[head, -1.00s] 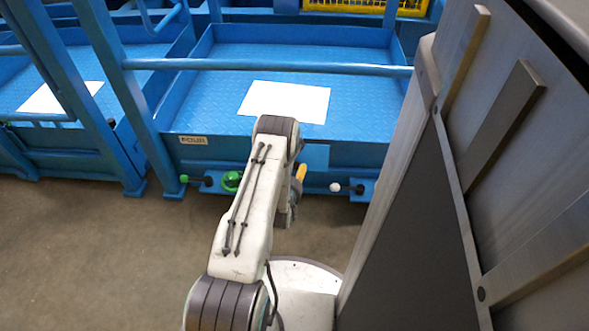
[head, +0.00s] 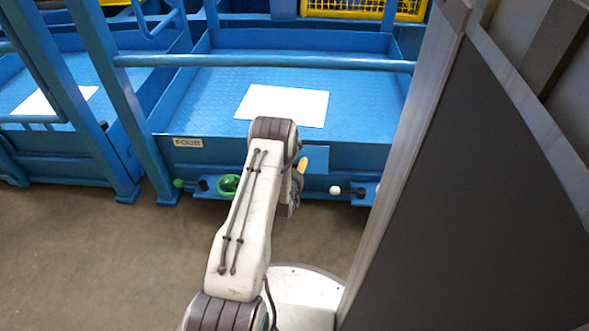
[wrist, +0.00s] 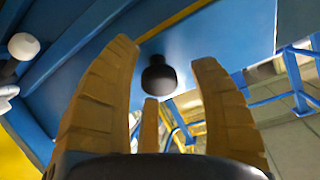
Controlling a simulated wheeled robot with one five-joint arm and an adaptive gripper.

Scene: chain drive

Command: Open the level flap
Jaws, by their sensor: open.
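My gripper (wrist: 165,95) is open in the wrist view. Its tan ridged fingers stand apart with nothing held between them. A black knob (wrist: 158,75) shows between the fingertips, against a blue panel (wrist: 215,45) that looks like the flap. I cannot tell how far the knob is from the fingers. In the head view, a small blue plate (head: 315,158), possibly the flap, hangs at the front of the blue bay marked FOUR, partly hidden by my arm. A yellowish finger shows beside it.
A white knob (head: 335,190) sits right of my wrist, also in the wrist view (wrist: 23,46). A green ring (head: 228,184) and green knob (head: 178,183) are at left. A white sheet (head: 283,105) lies in the bay. A large grey panel (head: 470,200) stands close at right.

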